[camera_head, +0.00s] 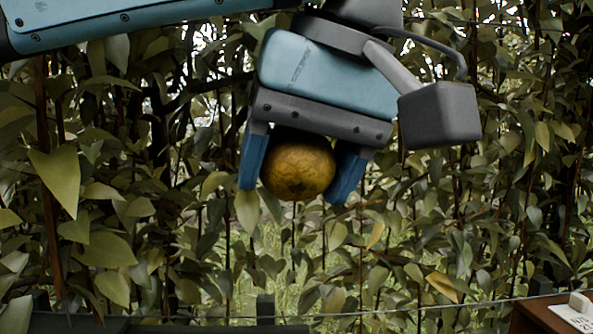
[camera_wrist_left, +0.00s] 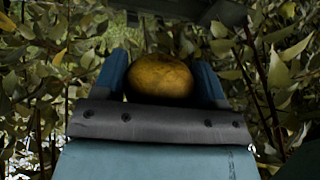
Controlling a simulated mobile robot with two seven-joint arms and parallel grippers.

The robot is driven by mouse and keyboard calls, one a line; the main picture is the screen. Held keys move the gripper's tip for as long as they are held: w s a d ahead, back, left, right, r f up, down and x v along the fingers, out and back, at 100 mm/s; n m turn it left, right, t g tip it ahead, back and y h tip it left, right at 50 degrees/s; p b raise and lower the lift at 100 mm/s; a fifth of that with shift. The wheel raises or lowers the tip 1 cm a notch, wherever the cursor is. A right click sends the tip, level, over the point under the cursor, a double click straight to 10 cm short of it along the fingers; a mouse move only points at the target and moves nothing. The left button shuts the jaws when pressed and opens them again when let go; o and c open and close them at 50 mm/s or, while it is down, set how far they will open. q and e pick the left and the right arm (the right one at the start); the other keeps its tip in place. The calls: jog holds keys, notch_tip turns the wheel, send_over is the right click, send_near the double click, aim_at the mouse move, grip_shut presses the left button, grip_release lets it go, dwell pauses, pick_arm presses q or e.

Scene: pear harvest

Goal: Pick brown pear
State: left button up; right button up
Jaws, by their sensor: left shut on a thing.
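The brown pear (camera_head: 299,171) is round and yellow-brown. It sits between the two blue fingers of my left gripper (camera_head: 299,180), which is shut on it and points downward in the head view. The pear is held up in front of the foliage. In the left wrist view the pear (camera_wrist_left: 161,77) shows between the fingertips of the left gripper (camera_wrist_left: 163,75), with its near side partly hidden by the gripper body. My right gripper does not show.
Dense leafy branches (camera_head: 110,250) fill the background behind the gripper. A thin wire (camera_head: 400,309) runs across the lower part of the head view. A brown box-like object (camera_head: 535,318) with a white labelled item (camera_head: 575,315) on it is at the bottom right. A dark edge (camera_head: 150,325) lies at bottom left.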

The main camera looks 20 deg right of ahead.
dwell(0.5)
pick_arm(q)
jog(key=shift+s+a+f+b, duration=0.15)
jog(key=shift+s+a, duration=0.1)
jog(key=shift+s, duration=0.55)
jog(key=shift+s+a+f+b, duration=0.15)
jog(key=shift+s+a, duration=0.1)
jog(key=shift+s, duration=0.6)
jog(key=shift+s+a+f+b, duration=0.15)
jog(key=shift+s+a, duration=0.1)
jog(key=shift+s, duration=0.55)
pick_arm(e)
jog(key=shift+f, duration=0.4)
